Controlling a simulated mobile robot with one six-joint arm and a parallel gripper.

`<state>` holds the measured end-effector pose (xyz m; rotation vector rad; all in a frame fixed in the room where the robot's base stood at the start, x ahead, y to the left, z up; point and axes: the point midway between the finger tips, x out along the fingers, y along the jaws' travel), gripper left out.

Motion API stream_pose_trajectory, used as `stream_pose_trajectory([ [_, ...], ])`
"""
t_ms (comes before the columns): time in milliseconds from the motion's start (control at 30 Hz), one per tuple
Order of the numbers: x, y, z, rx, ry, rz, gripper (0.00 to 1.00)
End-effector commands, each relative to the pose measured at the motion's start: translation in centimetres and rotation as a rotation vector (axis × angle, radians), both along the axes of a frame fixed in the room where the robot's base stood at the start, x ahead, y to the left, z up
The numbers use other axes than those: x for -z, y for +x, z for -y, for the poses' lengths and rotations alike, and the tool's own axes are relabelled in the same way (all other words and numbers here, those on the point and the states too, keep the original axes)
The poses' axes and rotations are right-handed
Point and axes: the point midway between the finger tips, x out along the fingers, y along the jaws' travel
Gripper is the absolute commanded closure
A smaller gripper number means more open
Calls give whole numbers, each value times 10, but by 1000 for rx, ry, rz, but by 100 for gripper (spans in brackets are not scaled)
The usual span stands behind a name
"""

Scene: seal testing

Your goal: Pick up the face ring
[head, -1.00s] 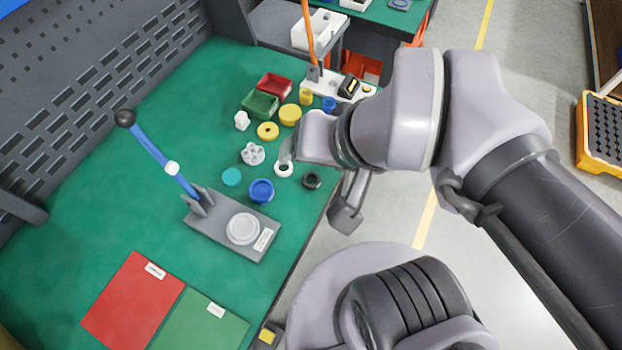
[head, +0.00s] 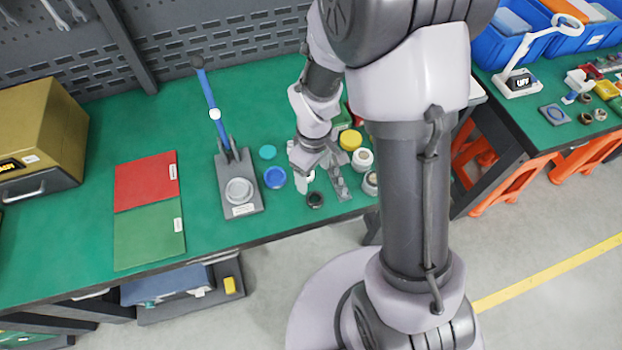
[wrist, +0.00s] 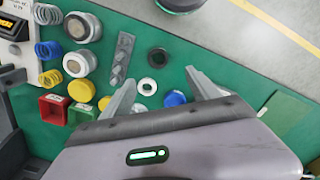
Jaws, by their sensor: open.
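A small white ring (wrist: 147,86) with a dark centre lies flat on the green bench; I take it as the face ring. A black ring (wrist: 158,57) lies just beyond it. My gripper (wrist: 160,78) is open and empty, with the white ring between its spread fingers, closer to the left one. I cannot tell the height of the fingertips above the bench. In the head view my gripper (head: 312,172) points down over the bench and partly hides the white ring. The black ring (head: 315,199) shows there near the bench's front edge.
A blue round part (wrist: 175,98) lies close to the right finger. A grey slotted strip (wrist: 122,58), yellow and white round parts, springs and red and green bins crowd the left. A lever press (head: 240,190) and a red-green mat (head: 148,235) stand left in the head view.

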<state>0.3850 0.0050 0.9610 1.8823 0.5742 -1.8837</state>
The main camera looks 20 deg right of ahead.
Motion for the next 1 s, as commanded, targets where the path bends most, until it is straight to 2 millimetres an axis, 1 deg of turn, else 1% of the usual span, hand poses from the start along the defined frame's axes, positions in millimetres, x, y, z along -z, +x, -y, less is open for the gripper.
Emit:
stream_pose_trajectory([
  [33, 22, -1, 0, 0, -1, -4, 30],
  [100, 42, -1, 0, 2, 0, -4, 30],
  [200, 64, -1, 0, 2, 1, -3, 30],
  [433, 86, 0, 2, 4, 0, 0, 30],
  [633, 125, -1, 5, 4, 1, -2, 30],
  [700, 130, -1, 5, 4, 1, -1, 30],
  [867, 127, 0, 5, 4, 1, 0, 30],
  [1000, 127, 0, 5, 4, 1, 0, 57],
])
